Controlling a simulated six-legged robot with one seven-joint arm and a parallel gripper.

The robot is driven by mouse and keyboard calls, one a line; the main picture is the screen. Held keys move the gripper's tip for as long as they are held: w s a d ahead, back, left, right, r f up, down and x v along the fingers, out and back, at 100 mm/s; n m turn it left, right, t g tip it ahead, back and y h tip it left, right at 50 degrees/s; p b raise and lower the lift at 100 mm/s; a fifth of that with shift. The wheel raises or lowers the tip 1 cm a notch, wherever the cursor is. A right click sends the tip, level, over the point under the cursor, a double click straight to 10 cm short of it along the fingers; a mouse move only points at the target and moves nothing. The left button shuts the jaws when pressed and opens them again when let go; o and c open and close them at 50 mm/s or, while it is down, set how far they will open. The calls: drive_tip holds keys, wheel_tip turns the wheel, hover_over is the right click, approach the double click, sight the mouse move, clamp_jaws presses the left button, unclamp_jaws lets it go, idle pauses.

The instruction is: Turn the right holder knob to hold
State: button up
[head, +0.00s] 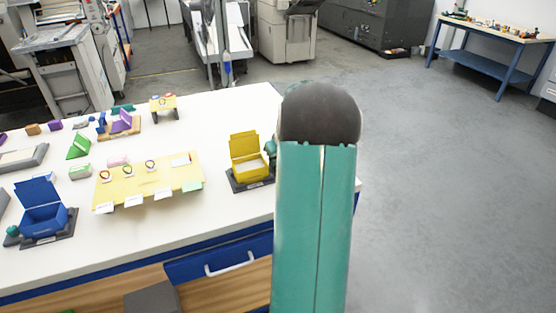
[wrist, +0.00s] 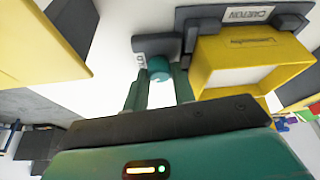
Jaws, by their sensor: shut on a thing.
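The right holder is a yellow open carton (head: 248,143) on a dark base at the table's right end. In the wrist view, the yellow carton (wrist: 205,70) fills the upper right, beside a dark base plate labelled CARTON (wrist: 248,14). The right holder knob (wrist: 158,66) is teal and round, on a dark block with a small white label. The knob also shows in the head view (head: 270,147), partly hidden by my arm. My gripper (wrist: 159,78) has its two teal fingers on either side of the knob and is shut on it. The label's text is unreadable.
A blue carton holder (head: 43,217) with its own teal knob (head: 12,232) stands at the table's left. A pale yellow stand (head: 150,184) with tags and small rings lies between the holders. Small coloured items sit behind. Floor to the right is clear.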

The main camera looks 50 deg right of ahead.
drive_tip(key=shift+m, duration=0.3)
drive_tip(key=shift+s, duration=0.1)
drive_tip(key=o, duration=1)
